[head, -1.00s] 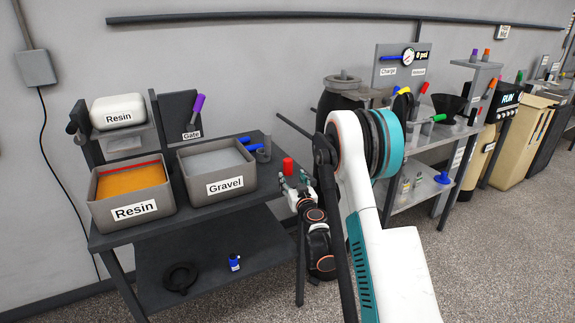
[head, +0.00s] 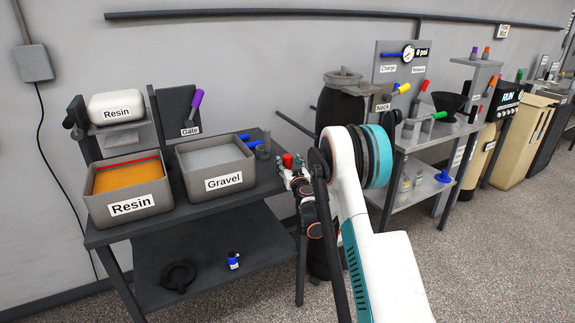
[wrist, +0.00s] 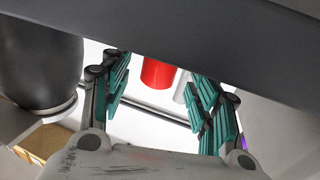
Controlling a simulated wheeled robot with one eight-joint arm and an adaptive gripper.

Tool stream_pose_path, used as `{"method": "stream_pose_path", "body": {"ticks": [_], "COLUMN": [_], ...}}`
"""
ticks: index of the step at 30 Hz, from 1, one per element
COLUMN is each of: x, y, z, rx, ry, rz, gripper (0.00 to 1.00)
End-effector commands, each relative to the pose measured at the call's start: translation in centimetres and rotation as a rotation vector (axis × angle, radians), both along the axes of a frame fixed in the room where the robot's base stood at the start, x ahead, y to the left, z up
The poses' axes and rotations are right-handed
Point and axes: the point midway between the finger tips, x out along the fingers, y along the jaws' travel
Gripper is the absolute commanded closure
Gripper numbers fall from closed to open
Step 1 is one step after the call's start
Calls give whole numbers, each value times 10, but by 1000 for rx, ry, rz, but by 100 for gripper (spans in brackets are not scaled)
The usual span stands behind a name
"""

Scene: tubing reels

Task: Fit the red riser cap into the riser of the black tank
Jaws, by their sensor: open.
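The red riser cap (head: 287,160) stands at the right end of the dark bench, by the Gravel bin. My gripper (head: 290,174) is open right at it in the head view, and its fingers hide the cap's lower part. In the wrist view the red cap (wrist: 158,73) shows beyond and between the open teal fingertips of my gripper (wrist: 163,100), with its upper end cut off by a dark band. I cannot tell whether the fingers touch it. The black tank (head: 346,106) stands behind my arm, between the benches. Its riser opening is not clearly visible.
The dark bench (head: 215,215) carries a Resin bin (head: 128,207) and a Gravel bin (head: 217,183). A grey holder (head: 263,150) stands behind the cap. A panel with a gauge (head: 400,60) and a grey bench (head: 425,140) stand to the right. Open floor lies at the front right.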

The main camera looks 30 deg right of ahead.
Motion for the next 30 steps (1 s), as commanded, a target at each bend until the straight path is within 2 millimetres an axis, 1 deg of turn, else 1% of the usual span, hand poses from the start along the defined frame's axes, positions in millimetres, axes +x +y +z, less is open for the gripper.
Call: {"method": "stream_pose_path", "body": {"ticks": [1,3,6,9,14,15,17,18,20,21,30], "x": [7,16,25,28,28,28,28,28,28,28,28], "y": [-3,-5,-7,-7,-7,-7,-7,-7,-7,-7,-8], "z": [-3,-2,-1,0,1,1,1,0,0,0,1], "rx": [0,0,0,0,0,0,0,0,0,0,0], "ry": [0,0,0,0,0,0,0,0,0,0,0], "rz": [0,0,0,0,0,0,0,0,0,0,0], "gripper": [44,44,44,44,44,47,60,69,83,92,93]}}
